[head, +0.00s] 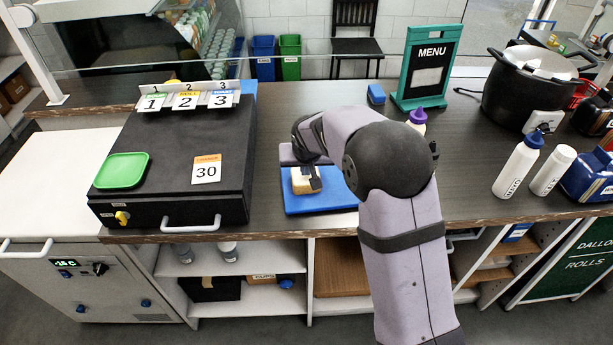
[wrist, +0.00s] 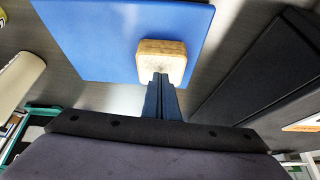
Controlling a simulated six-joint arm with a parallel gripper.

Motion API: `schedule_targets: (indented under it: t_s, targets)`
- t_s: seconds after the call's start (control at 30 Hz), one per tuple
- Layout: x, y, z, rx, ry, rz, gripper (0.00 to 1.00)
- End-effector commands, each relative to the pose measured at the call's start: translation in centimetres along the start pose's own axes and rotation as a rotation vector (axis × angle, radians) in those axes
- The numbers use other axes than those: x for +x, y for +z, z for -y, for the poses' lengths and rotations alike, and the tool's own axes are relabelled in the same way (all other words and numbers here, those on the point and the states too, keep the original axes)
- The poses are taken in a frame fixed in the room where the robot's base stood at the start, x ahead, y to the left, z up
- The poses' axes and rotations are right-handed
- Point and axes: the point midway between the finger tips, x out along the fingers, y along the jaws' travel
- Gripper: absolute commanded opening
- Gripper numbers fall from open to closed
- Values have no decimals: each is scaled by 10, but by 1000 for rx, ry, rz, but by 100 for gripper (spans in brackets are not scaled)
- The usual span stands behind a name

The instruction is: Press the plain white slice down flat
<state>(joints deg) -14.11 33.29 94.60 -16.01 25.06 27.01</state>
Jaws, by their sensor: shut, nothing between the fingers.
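The plain white slice (wrist: 163,58) lies on the blue board (wrist: 110,30) in the wrist view, pale on top with a tan crust edge. In the head view the slice (head: 301,183) shows on the blue board (head: 325,202), partly covered by my gripper. My gripper (wrist: 160,78) is shut and empty, its fingertips at the near edge of the slice's top. In the head view my gripper (head: 314,180) is over the slice. I cannot tell whether the tips touch it. My arm hides the right end of the board.
A black case (head: 175,165) with numbered cards and a green tray (head: 122,170) stands left of the board. A menu sign (head: 427,65), a black pot (head: 530,85) and bottles (head: 518,165) stand to the right. The counter behind the board is mostly clear.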

Motion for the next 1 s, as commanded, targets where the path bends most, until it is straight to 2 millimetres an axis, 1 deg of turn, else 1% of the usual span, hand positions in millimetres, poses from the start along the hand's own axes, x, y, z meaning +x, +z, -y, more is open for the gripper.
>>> schedule_targets:
  t_s: [0.43,1.0]
  targets:
    - [6,3,0,0,0,0,0]
    - [6,3,0,0,0,0,0]
